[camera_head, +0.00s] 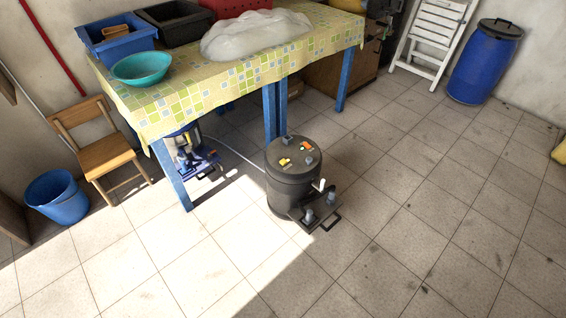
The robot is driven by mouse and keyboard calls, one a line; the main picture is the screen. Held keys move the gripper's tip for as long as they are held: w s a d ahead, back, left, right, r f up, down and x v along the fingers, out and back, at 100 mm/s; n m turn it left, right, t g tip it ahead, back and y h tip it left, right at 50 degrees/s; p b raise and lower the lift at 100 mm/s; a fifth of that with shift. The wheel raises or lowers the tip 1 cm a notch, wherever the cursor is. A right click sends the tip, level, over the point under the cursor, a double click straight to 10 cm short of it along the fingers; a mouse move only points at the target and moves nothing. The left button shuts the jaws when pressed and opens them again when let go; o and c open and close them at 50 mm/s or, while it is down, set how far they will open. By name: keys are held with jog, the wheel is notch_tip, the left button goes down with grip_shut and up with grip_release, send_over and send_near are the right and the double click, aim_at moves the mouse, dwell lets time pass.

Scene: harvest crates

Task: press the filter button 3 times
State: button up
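A dark round canister (290,190) stands upright on the tiled floor in front of the table; it looks like the filter. Its lid (294,156) carries small yellow, orange and grey parts. Which of them is the button is too small to tell. A dark bracket (318,212) with grey knobs and a small white piece sits low on its front right side. A thin pale hose or cord runs from the canister back to the left. My gripper is not in view.
A blue-legged table (184,184) with a checked cloth stands behind; a blue-and-grey device (190,150) is under it. A wooden chair (106,156) and blue bucket (58,198) are left. Floor in front and right is clear.

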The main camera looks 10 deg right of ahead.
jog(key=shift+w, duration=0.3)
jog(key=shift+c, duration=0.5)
